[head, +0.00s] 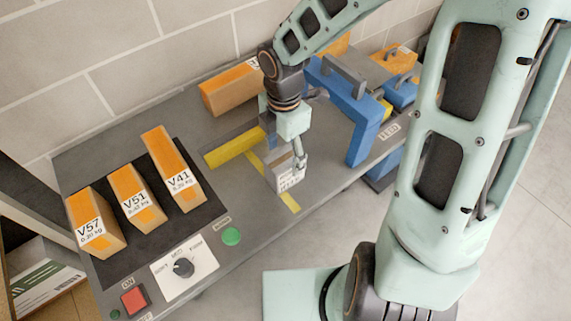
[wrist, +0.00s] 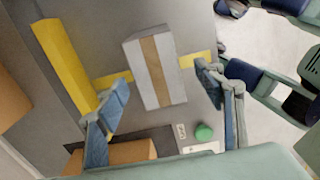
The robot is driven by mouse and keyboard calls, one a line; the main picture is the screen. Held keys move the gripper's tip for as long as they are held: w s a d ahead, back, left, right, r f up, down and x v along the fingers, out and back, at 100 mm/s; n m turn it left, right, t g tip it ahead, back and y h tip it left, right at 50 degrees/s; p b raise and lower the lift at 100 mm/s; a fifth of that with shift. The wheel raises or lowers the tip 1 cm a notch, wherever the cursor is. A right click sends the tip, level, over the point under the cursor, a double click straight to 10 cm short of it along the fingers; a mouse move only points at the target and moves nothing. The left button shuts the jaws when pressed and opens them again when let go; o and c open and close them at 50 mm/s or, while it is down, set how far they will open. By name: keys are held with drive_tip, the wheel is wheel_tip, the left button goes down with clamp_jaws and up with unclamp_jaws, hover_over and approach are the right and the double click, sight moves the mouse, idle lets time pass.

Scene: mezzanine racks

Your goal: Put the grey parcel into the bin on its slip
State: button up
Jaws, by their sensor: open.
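The grey parcel (head: 287,181) stands on the grey bench beside a yellow line, with a white label on its near side too small to read. In the wrist view the parcel (wrist: 139,72) shows a brown tape strip along its top. My gripper (head: 287,153) is over it, open. In the wrist view my two fingers (wrist: 162,80) are on either side of the parcel, with gaps; their height against it is unclear. I cannot tell which thing is the bin.
Orange-topped cartons marked V57 (head: 92,222), V51 (head: 137,197) and V41 (head: 172,167) lie on a dark mat at left. A yellow bar (head: 232,146) lies behind the parcel. A blue arch (head: 362,132) stands to the right. A dial panel (head: 182,268) and green button (head: 231,236) are in front.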

wheel_tip(320, 180, down, 8)
drive_tip(key=shift+w+f+b, duration=0.15)
drive_tip(key=shift+b, duration=0.8)
drive_tip(key=c, duration=1.6)
drive_tip(key=shift+c, duration=0.2)
drive_tip(key=shift+r, duration=0.25)
